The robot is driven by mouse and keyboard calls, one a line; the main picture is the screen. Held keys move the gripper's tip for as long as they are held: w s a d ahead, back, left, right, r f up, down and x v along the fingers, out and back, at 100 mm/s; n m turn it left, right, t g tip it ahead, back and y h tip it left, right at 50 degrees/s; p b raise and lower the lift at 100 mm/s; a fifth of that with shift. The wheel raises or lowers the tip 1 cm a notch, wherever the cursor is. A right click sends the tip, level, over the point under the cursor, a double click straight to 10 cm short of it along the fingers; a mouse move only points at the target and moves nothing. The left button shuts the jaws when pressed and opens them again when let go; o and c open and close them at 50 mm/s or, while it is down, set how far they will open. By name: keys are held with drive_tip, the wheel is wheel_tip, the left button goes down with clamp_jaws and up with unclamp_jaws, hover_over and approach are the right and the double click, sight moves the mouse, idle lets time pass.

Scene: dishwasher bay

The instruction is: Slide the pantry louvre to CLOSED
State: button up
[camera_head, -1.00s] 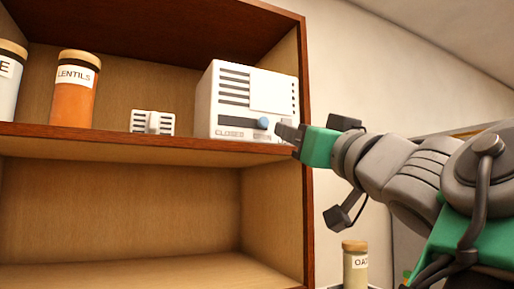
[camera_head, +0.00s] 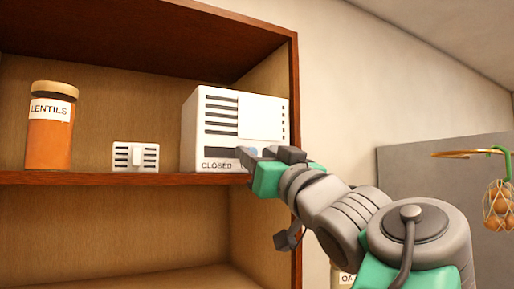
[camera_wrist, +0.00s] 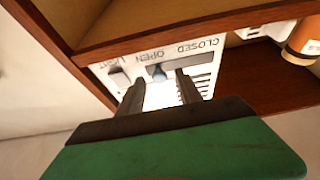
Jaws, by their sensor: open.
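The pantry louvre is a white box (camera_head: 207,125) with dark slats, on the right end of the upper shelf. In the head view its CLOSED label is at the lower left; my gripper (camera_head: 262,153) covers much of the slider and the label beside it. In the wrist view, which is upside down, the louvre face (camera_wrist: 205,68) shows CLOSED, OPEN and LIGHT.
The cabinet's right side wall (camera_head: 296,100) is close to my arm. A net of round brown items (camera_head: 497,205) hangs at far right.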

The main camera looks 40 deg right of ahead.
drive_tip(key=shift+w, duration=0.15)
drive_tip(key=shift+c, duration=0.3)
clamp_jaws()
idle(1.1)
